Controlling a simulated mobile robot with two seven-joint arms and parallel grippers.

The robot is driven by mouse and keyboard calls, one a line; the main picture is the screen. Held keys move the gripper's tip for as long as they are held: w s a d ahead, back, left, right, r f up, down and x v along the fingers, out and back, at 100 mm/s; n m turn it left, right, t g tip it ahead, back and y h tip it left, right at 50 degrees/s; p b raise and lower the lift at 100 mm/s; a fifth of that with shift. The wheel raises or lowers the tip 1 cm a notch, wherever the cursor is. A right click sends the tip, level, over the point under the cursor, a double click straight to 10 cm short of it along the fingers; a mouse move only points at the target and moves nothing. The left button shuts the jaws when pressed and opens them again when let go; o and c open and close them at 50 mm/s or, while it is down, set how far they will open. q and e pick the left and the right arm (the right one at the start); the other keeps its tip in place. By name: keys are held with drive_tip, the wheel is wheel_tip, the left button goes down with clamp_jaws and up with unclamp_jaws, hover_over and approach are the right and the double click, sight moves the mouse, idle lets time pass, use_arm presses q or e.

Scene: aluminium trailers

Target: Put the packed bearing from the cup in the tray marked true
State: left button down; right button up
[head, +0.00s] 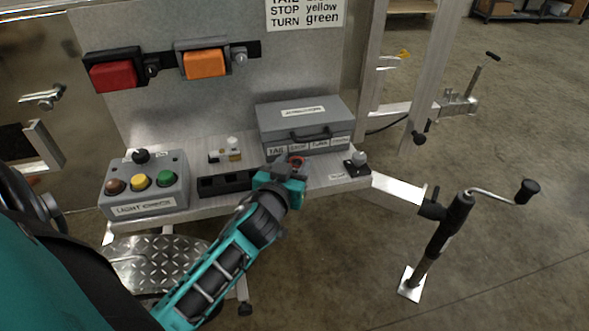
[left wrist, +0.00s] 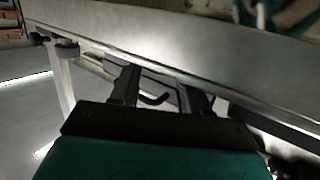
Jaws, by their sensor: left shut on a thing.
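My left gripper (head: 290,172) is over the front edge of the grey bench, right of the black holder (head: 226,183). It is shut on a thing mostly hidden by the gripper. A small reddish-orange rounded part (head: 296,160) shows at its fingertips; I cannot tell for sure that it is the bearing. In the left wrist view the two dark fingers (left wrist: 157,92) stand apart, with a dark hooked shape between them. I cannot make out a cup or a tray marked true. My right gripper is not in view.
A grey labelled case (head: 305,122) stands behind the gripper. A light box (head: 142,186) with coloured buttons is at the left, and small brass and white parts (head: 232,152) lie between. A knobbed fitting (head: 357,162) sits at the right end. A crank jack (head: 450,225) stands at the right.

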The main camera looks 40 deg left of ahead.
use_arm(q)
drive_tip(key=shift+r, duration=0.15)
drive_tip(key=c, duration=1)
unclamp_jaws()
drive_tip(key=shift+f, duration=0.25)
drive_tip(key=o, duration=0.5)
drive_tip(key=shift+r, duration=0.1)
drive_tip(key=shift+c, duration=0.2)
drive_tip(key=shift+r, duration=0.15)
drive_tip(key=shift+s, duration=0.15)
